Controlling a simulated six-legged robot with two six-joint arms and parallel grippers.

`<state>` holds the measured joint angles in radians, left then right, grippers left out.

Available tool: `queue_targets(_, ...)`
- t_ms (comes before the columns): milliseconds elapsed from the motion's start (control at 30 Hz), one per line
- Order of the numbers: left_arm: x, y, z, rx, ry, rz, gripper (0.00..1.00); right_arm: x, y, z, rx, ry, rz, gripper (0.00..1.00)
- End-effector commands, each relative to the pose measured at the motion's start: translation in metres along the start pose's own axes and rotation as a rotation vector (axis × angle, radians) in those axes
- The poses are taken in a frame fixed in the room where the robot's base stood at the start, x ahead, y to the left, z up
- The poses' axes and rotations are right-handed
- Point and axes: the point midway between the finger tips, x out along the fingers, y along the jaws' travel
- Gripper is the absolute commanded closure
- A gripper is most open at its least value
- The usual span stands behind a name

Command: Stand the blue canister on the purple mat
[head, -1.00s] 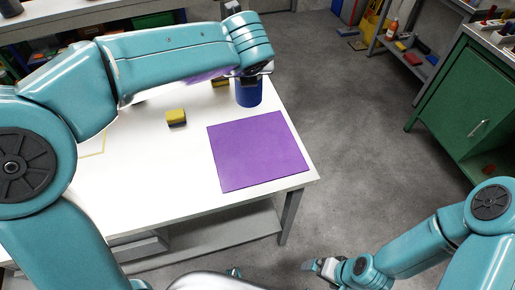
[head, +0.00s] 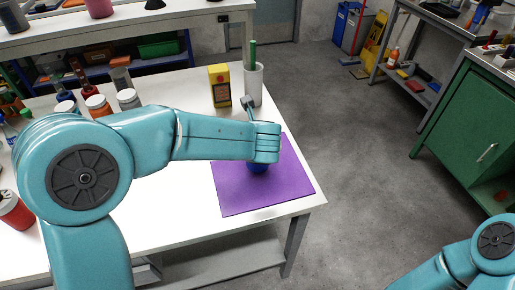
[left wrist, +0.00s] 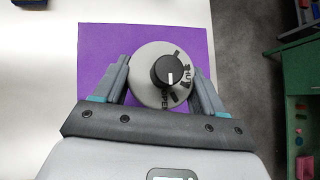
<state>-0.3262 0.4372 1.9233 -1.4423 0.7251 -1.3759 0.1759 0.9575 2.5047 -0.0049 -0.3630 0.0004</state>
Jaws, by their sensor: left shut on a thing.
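The blue canister (head: 258,169) shows only as a small blue piece under my left wrist in the head view, over the purple mat (head: 290,190). In the left wrist view its round grey lid (left wrist: 145,90) with a black knob sits between the fingers of my left gripper (left wrist: 167,75), which is shut on it. The purple mat (left wrist: 95,45) lies around and beneath it there. The canister looks upright; I cannot tell whether its base touches the mat. My right gripper is out of view.
A yellow box (head: 220,87) and a white cylinder (head: 253,85) holding a green item stand behind the mat. The white table (head: 165,200) is bare left of the mat.

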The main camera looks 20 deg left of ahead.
Motion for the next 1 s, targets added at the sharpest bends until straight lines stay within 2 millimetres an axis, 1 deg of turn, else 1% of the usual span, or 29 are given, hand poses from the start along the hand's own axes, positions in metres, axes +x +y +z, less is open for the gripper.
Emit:
queue_targets(33,0.007,0.001,-0.007,0.001,0.001,0.0,0.82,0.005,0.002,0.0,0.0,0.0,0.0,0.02)
queue_targets(100,0.011,0.001,-0.01,0.0,0.0,0.0,0.82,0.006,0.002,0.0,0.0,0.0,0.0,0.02)
queue_targets(367,0.011,0.001,-0.01,-0.001,-0.001,-0.001,0.82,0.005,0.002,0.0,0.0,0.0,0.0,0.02)
queue_targets(500,0.014,0.001,-0.013,-0.001,-0.001,0.0,0.82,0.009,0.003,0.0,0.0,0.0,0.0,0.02)
queue_targets(533,0.013,0.001,-0.013,-0.001,0.0,0.0,0.23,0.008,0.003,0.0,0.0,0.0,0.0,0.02)
queue_targets(600,0.013,0.001,-0.013,-0.001,0.0,0.0,0.04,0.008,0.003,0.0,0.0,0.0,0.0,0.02)
queue_targets(867,0.013,0.001,-0.012,0.0,0.0,0.0,0.04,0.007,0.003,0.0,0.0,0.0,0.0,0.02)
queue_targets(967,0.008,0.001,-0.007,-0.001,0.0,0.0,0.04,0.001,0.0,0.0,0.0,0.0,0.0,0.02)
queue_targets(1000,0.004,0.0,-0.009,0.0,-0.001,-0.002,0.04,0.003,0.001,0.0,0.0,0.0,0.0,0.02)
